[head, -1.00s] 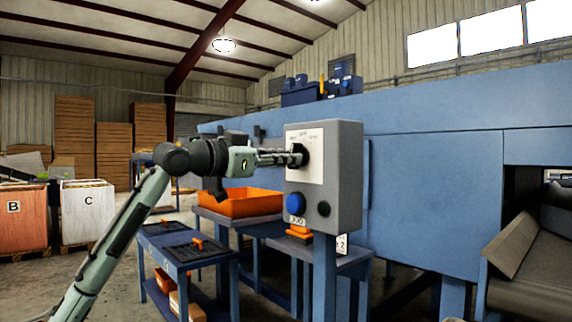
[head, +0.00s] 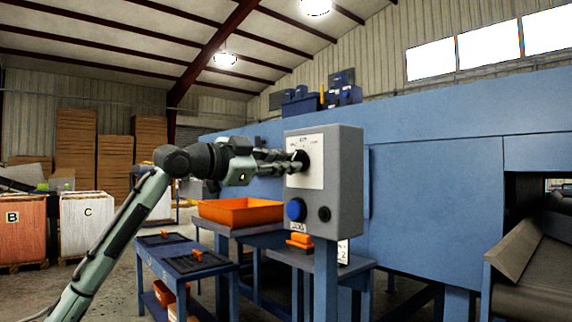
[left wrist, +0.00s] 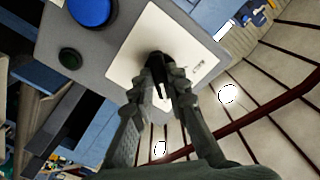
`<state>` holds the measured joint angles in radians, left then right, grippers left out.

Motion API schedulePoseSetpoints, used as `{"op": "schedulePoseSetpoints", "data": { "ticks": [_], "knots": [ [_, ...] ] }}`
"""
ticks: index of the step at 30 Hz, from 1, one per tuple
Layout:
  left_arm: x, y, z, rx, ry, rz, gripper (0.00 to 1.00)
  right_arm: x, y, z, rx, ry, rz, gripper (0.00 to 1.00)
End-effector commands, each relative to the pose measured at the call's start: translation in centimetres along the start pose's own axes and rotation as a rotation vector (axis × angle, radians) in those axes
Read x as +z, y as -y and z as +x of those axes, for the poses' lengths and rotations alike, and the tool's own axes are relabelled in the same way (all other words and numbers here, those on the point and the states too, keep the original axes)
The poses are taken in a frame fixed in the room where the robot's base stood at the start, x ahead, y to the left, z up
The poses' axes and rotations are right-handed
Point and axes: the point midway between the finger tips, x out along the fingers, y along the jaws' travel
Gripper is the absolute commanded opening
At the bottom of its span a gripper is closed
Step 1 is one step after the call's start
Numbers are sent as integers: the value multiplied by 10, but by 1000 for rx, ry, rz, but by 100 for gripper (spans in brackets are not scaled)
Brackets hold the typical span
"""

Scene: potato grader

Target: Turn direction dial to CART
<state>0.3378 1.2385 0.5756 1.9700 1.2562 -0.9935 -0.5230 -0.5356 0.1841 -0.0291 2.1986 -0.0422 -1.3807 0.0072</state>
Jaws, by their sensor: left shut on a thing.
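The grey control box (head: 345,190) stands on a post, with a white label plate (head: 318,178) on its face. The black direction dial (head: 301,158) sits on that plate; it also shows in the left wrist view (left wrist: 157,60). My left gripper (head: 290,161) reaches it from the left and is shut on the dial. In the left wrist view the fingers (left wrist: 160,80) cover much of the dial, and the plate's lettering is too small to read. A blue button (head: 296,209) and a dark round knob (head: 324,214) are below the plate. My right gripper is not in view.
An orange tray (head: 240,211) sits on a blue stand behind the box. A low blue table (head: 185,259) with dark panels is at lower left. The large blue machine (head: 435,200) fills the right. Crates B (head: 22,228) and C (head: 87,220) stand at far left.

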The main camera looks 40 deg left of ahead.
Motion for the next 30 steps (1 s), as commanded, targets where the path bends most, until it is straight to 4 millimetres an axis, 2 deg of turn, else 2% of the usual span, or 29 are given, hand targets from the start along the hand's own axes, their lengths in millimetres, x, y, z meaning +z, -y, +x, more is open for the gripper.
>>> {"op": "schedulePoseSetpoints", "data": {
  "ticks": [7, 8, 12, 23, 26, 30],
  "knots": [
    [0, -1, 0, 1, 1, 4, 0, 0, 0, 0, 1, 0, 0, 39],
    [0, -1, 0, 1, 1, 4, 17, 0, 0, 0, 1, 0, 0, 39],
    [0, 0, 0, 1, 1, 3, 34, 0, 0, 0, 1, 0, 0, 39],
    [0, 0, -3, 0, 0, 1, 35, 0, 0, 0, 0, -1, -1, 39],
    [0, 0, -14, -1, -2, -1, 35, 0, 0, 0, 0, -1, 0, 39],
    [-1, 0, -42, -1, -4, -1, 35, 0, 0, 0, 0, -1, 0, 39]
  ]
}}
